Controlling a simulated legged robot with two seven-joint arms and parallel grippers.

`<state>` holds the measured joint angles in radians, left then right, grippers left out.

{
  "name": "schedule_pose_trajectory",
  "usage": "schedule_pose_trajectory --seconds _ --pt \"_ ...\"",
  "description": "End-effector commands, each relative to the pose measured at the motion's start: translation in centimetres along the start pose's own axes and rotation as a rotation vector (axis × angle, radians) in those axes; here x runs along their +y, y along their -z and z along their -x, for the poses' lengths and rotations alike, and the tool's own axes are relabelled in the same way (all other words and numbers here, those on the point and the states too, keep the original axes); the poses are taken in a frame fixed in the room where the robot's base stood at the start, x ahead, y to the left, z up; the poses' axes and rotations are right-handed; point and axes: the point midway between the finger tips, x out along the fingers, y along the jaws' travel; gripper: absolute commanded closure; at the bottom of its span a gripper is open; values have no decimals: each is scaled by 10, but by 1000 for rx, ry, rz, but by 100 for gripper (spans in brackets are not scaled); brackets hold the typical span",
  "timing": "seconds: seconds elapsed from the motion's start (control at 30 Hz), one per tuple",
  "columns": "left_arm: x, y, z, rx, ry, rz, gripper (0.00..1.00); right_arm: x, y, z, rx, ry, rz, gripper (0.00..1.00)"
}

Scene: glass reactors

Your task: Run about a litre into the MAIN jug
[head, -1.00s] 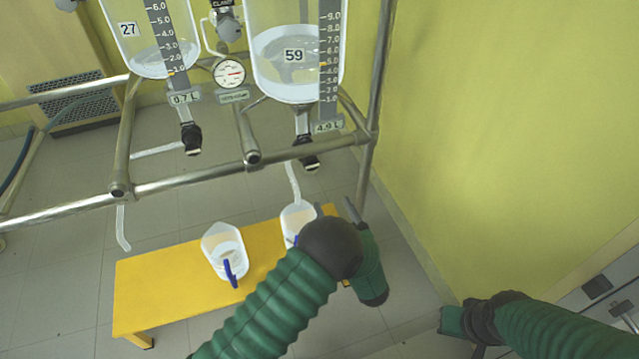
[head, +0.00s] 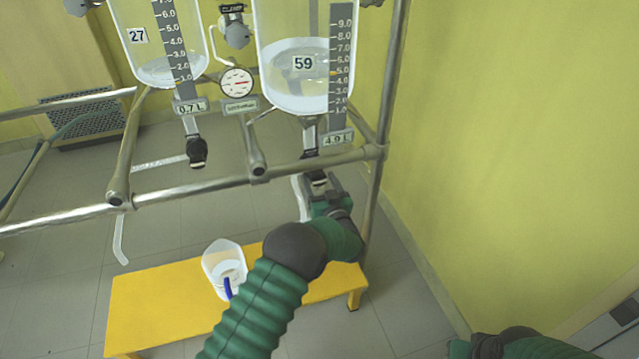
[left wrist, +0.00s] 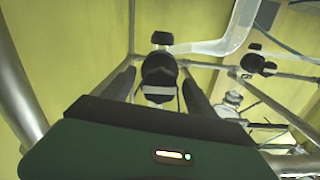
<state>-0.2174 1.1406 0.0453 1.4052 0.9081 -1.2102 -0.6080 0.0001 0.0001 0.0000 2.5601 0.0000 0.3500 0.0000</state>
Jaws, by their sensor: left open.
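A glass vessel (head: 290,100) marked 59 holds clear liquid, and its plate (head: 337,138) reads 4.9 L. Its black outlet valve (head: 316,178) shows just above my left gripper (head: 318,190). In the left wrist view the valve (left wrist: 159,72) lies between my two spread fingers, which are open and appear not to close on it. A white jug (head: 224,264) with a blue handle stands on the yellow bench, with some liquid inside. The second jug is hidden behind my left arm. No MAIN label is readable. My right gripper is out of view; only part of that arm shows.
A second vessel (head: 160,45), marked 27 and reading 0.7 L, hangs at left with its own black valve (head: 197,152). A metal rail (head: 190,188) crosses in front. The yellow bench (head: 150,305) stands below. A yellow wall (head: 500,150) bounds the right.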

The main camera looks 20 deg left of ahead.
Motion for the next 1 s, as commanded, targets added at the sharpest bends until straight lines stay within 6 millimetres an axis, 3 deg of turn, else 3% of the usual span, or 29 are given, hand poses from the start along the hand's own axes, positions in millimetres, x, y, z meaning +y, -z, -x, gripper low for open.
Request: schedule_pose_trajectory --seconds 0.07,0.53,1.0 --pt "0 0 0 0 0 0 33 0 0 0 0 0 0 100" --pt "1 0 1 0 -1 1 95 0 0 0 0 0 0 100" --pt "1 0 2 -1 -2 108 96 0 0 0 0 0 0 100"
